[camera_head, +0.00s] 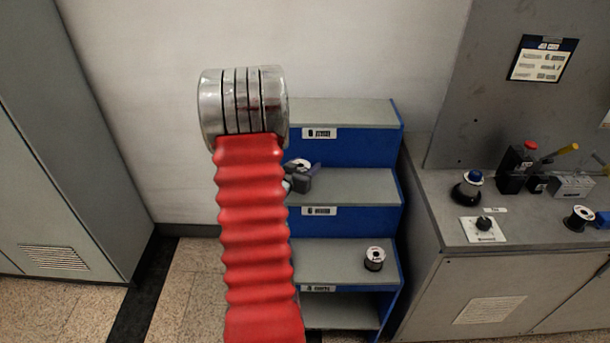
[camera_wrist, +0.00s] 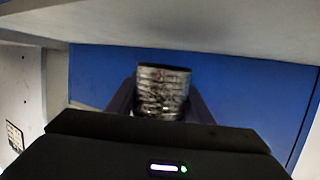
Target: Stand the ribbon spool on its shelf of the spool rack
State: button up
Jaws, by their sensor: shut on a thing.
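The spool rack (camera_head: 388,225) is blue and stepped, with grey shelves and small labels on the shelf fronts. My gripper (camera_head: 301,178) is at the left part of the middle step, partly hidden by my red arm. It is shut on the ribbon spool (camera_head: 299,163), whose pale round top shows there. In the wrist view the spool (camera_wrist: 162,92) is a dark, silvery ribbed cylinder, about upright between the two dark fingers. A blue panel (camera_wrist: 245,90) stands behind it and a grey board (camera_wrist: 200,22) lies above. Whether the spool's base touches the shelf is hidden.
Another spool (camera_head: 374,260) stands on a lower step at the right. A grey bench (camera_head: 530,238) with knobs, levers and a dark spool (camera_head: 578,218) is close to the rack's right side. A grey cabinet (camera_head: 50,150) stands at the left. Floor is clear between cabinet and rack.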

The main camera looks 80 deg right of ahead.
jog(key=shift+f, duration=1.6)
jog(key=o, duration=1.4)
jog(key=shift+f, duration=0.15)
jog(key=shift+a+r, duration=0.2)
jog(key=shift+a, duration=0.05)
jog(key=v, duration=1.1)
jog(key=shift+a, duration=0.25)
jog(key=shift+w, duration=0.15)
